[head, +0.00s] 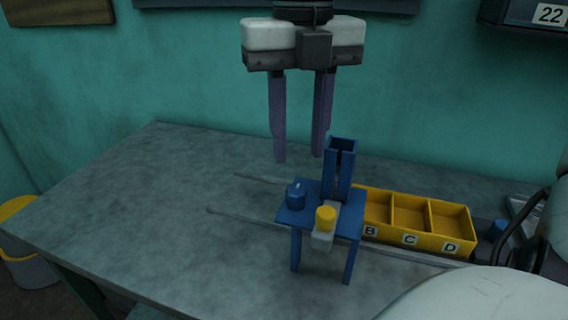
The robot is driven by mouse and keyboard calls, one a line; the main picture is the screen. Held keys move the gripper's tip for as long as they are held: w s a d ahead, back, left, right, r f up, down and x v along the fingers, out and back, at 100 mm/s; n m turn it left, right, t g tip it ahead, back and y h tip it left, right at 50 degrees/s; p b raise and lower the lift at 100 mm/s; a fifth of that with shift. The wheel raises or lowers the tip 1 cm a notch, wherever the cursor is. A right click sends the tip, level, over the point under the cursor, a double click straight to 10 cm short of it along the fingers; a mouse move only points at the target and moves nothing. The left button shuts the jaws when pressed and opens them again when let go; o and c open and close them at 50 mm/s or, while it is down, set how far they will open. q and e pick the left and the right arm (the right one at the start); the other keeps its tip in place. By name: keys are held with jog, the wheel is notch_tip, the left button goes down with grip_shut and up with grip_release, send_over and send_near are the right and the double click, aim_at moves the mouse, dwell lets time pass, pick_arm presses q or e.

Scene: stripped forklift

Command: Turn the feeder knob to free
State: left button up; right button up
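The feeder (347,224) is a blue stand on legs on the grey bench, with a tall blue chute (340,165) at its back. A round dark blue knob (295,194) with a small light mark on top sits at the left of its top plate. Which setting the mark points to is too small to tell. A yellow cap (326,217) on a pale block sits at the plate's front. My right gripper (298,158) points down with its two fingers apart and empty. In the picture it is above the knob, not touching it. My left gripper is not in view.
A yellow tray (456,249) with compartments marked B, C and D stands right of the feeder. Two thin metal rails (235,216) run along the bench. The bench (140,200) is clear at left. A yellow and grey bin (25,268) stands beyond its left edge.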

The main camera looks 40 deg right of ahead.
aim_at(296, 188)
notch_tip(296, 188, down, 7)
jog(key=shift+w+f, duration=0.1)
dwell(0.3)
jog(key=c, duration=0.8)
jog(key=shift+o, duration=0.2)
